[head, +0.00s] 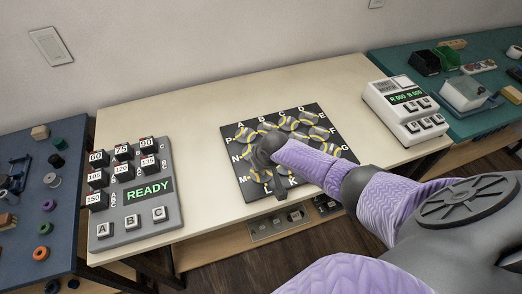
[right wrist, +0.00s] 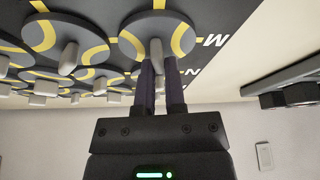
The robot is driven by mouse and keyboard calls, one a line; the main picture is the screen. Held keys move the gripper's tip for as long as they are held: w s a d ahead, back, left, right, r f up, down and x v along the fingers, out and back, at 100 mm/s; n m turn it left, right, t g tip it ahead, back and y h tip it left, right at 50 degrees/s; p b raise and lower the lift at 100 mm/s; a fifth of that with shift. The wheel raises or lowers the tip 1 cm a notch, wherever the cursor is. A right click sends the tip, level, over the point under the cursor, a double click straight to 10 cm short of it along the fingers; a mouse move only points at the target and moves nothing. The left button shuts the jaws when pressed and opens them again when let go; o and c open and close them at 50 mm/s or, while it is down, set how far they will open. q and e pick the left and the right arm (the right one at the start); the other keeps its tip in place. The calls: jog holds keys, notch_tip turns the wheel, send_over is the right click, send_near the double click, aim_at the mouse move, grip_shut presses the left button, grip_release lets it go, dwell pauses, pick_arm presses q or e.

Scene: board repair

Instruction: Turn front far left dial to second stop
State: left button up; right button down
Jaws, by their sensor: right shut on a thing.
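The black dial board (head: 232,132) lies on the pale table, with grey round dials carrying yellow curved lines and letters along its edges. My right gripper (head: 262,170) reaches over the board's left front part and hides some dials in the head view. In the right wrist view, my right gripper (right wrist: 160,68) has its two dark fingers shut on the grey knob of the dial (right wrist: 133,38) beside the letter M. The yellow arc on that dial shows partly. My left gripper is not in view.
A grey panel (head: 160,211) with a READY display and A, B, C keys stands left of the board. A white device (head: 385,98) with a green display stands right. Blue and green side tables hold small parts. Bare table lies around the board.

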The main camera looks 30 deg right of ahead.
aim_at(271, 176)
jog(key=n+y+b, duration=0.1)
jog(key=n, duration=0.2)
jog(key=shift+w+n, duration=0.1)
jog(key=shift+n, duration=0.2)
jog(key=shift+a+n+y+b, duration=0.15)
jog(key=shift+n+y+b, duration=0.6)
jog(key=shift+n, duration=0.75)
jog(key=shift+r, duration=0.15)
jog(key=c, duration=0.7)
grip_release()
jog(key=p+v, duration=0.5)
jog(key=v, duration=0.4)
jog(key=shift+r, duration=0.4)
